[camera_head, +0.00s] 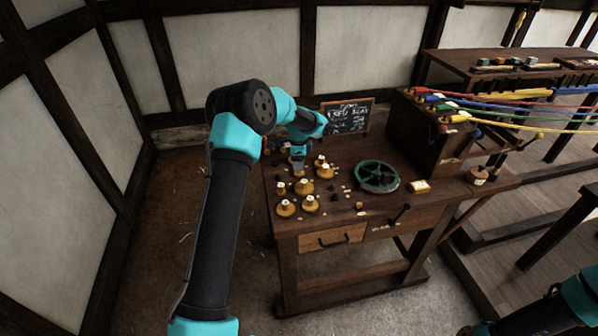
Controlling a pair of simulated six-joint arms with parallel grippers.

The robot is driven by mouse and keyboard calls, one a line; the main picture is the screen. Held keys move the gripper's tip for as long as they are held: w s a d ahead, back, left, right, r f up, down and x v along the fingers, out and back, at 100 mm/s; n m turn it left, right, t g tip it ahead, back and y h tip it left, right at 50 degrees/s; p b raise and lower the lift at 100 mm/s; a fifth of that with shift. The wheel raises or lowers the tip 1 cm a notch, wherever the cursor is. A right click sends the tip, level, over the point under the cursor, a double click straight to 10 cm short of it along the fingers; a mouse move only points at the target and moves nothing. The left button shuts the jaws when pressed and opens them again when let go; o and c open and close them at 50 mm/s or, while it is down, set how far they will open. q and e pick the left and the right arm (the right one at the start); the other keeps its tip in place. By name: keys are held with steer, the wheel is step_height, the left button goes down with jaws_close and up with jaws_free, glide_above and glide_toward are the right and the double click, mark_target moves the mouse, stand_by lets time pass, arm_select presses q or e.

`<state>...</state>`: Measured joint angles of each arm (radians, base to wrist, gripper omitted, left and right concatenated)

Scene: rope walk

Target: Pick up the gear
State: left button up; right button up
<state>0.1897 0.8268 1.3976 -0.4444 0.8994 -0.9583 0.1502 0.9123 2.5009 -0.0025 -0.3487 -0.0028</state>
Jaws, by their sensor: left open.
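Several small yellow-gold toothed or knobbed pieces with pale tops, one of them a gear-like piece (325,171), stand on the left part of the dark wooden workbench (400,209). A larger green wheel with a dark centre (377,177) lies flat to their right; I cannot tell which piece is the task's gear. My left gripper (298,170) points down over the bench's left part, behind and among the yellow-gold pieces. It is open; its fingertips are small and partly hard to make out. My right arm shows only at the lower right corner, and its gripper is out of sight.
A chalkboard (347,117) stands at the bench's back. A dark wooden box (430,130) with coloured ropes (530,102) stands at the right. Small dark and pale bits are scattered between.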

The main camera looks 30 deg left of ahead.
arm_select(q)
steer(key=shift+f, duration=1.4)
steer(key=shift+c, duration=0.3)
steer(key=c, duration=0.9)
steer(key=shift+o, duration=0.2)
steer(key=shift+r, duration=0.1)
step_height(320, 180, up, 10)
steer(key=shift+f, duration=0.1)
steer(key=shift+r, duration=2.05)
